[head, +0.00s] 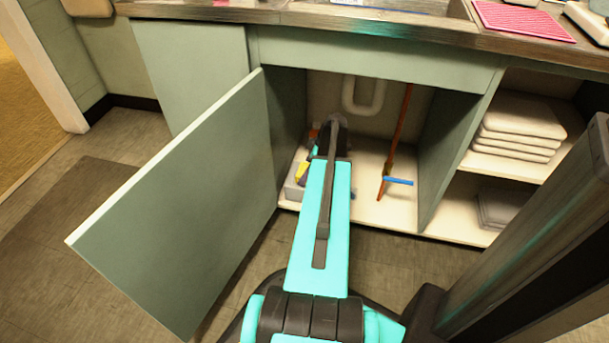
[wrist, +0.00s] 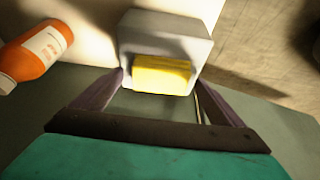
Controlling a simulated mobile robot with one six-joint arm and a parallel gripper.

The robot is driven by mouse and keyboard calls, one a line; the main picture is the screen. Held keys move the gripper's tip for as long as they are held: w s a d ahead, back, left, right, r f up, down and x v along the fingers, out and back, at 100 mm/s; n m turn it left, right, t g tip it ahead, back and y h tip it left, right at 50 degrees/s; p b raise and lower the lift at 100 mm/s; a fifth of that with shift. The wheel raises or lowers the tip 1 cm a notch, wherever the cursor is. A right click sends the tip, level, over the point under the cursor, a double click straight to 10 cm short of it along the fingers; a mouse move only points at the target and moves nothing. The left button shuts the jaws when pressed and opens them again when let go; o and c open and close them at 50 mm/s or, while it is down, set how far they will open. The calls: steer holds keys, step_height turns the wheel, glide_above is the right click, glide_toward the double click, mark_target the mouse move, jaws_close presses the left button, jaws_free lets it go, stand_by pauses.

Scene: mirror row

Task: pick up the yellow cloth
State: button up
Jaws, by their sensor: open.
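The yellow cloth (wrist: 162,75) looks like a small folded block. It lies in a pale grey tray (wrist: 140,27) in the wrist view. In the head view a bit of the yellow cloth (head: 302,173) shows left of my arm, inside the open cabinet. My gripper (wrist: 160,80) is open and empty, with one finger on each side of the tray's near part in the wrist view. The cloth appears between the fingertips or just beyond them; I cannot tell the exact depth. In the head view my arm hides the fingertips.
An orange bottle (wrist: 38,50) with a white label is left of the tray. The open cabinet door (head: 180,200) stands left of my arm. An orange stick (head: 397,135), a blue item (head: 398,181) and a white pipe (head: 363,107) are right. Folded towels (head: 520,125) fill the right shelf.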

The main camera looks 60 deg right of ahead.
steer(key=shift+w+f, duration=0.25)
steer(key=shift+f, duration=0.35)
steer(key=c, duration=1.1)
